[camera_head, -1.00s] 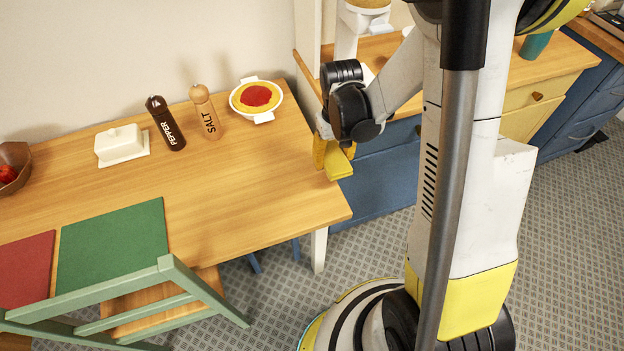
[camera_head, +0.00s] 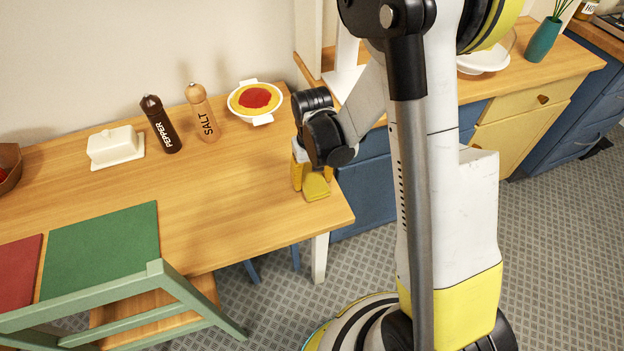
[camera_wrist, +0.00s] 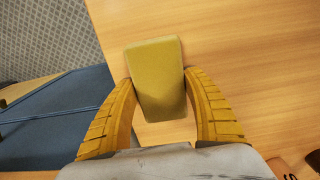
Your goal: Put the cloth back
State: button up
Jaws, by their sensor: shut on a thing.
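The cloth is a yellow, flat, folded rectangle (camera_wrist: 156,75), gripped between the two yellow fingers of my gripper (camera_wrist: 160,105) in the wrist view. In the head view, my gripper (camera_head: 312,182) is over the right end of the wooden table (camera_head: 240,200), and the yellow cloth (camera_head: 316,187) shows below the fingers. In the wrist view the cloth is above the tabletop near its edge. I cannot tell whether it touches the wood.
A bowl of yellow and red food (camera_head: 255,100), a salt mill (camera_head: 202,112), a pepper mill (camera_head: 160,124) and a white butter dish (camera_head: 116,147) stand along the table's back. Green (camera_head: 100,250) and red placemats lie at the front left. A green chair (camera_head: 165,300) stands in front. Blue cabinets (camera_head: 365,190) are right of the table.

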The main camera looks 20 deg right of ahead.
jog(key=o, duration=1.2)
jog(key=shift+f, duration=0.1)
notch_tip(320, 180, up, 12)
jog(key=p, duration=0.6)
notch_tip(320, 180, up, 10)
jog(key=t, duration=0.3)
send_over(312, 178)
jog(key=s, duration=0.4)
jog(key=s+r+t, duration=0.4)
jog(key=s+r, duration=0.2)
jog(key=s, duration=0.2)
jog(key=shift+s+r, duration=0.35)
